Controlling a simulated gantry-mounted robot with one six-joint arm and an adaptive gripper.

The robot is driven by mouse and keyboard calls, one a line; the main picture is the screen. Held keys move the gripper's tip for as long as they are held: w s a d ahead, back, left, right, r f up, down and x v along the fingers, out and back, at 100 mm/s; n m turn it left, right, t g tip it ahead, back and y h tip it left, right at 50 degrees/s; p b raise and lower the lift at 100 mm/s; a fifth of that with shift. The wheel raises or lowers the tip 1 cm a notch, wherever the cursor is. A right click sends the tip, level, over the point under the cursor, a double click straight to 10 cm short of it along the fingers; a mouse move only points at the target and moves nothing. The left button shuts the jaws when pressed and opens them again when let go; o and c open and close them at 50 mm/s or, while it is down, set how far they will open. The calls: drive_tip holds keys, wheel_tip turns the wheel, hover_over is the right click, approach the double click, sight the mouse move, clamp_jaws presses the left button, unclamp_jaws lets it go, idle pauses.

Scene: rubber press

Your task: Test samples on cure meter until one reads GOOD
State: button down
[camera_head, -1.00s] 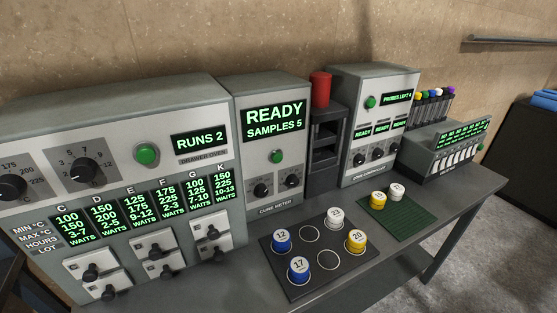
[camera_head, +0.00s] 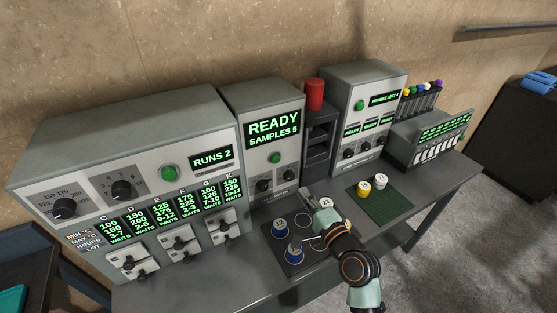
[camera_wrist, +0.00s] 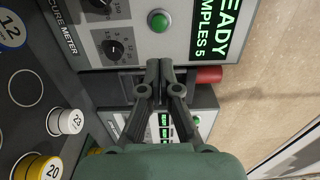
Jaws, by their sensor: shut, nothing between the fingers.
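The cure meter (camera_head: 262,98) stands at the back with its screen (camera_head: 273,128) reading READY, SAMPLES 5. Its green button (camera_head: 275,158) also shows in the wrist view (camera_wrist: 158,22). My gripper (camera_head: 312,197) is shut and empty, above the dark sample tray (camera_head: 275,244) in front of the meter. In the wrist view its fingertips (camera_wrist: 160,66) meet, below the button in the picture and apart from it. On the tray are blue sample 12 (camera_head: 280,224), blue sample 17 (camera_head: 294,253) and white sample 23 (camera_head: 326,204). Yellow sample 20 (camera_wrist: 45,167) is hidden by my arm in the head view.
A green mat (camera_head: 386,207) holds a yellow sample (camera_head: 363,189) and a white sample (camera_head: 381,181). The drawer oven (camera_head: 145,140) stands left, reading RUNS 2. A red cylinder (camera_head: 314,95) tops a dark stand. The probe controller (camera_head: 360,90) and a tester (camera_head: 437,132) stand right.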

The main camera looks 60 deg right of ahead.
sight(277, 160)
drive_tip(key=b+x, duration=0.2)
drive_tip(key=x, duration=1.2)
drive_tip(key=shift+w+f, duration=0.1)
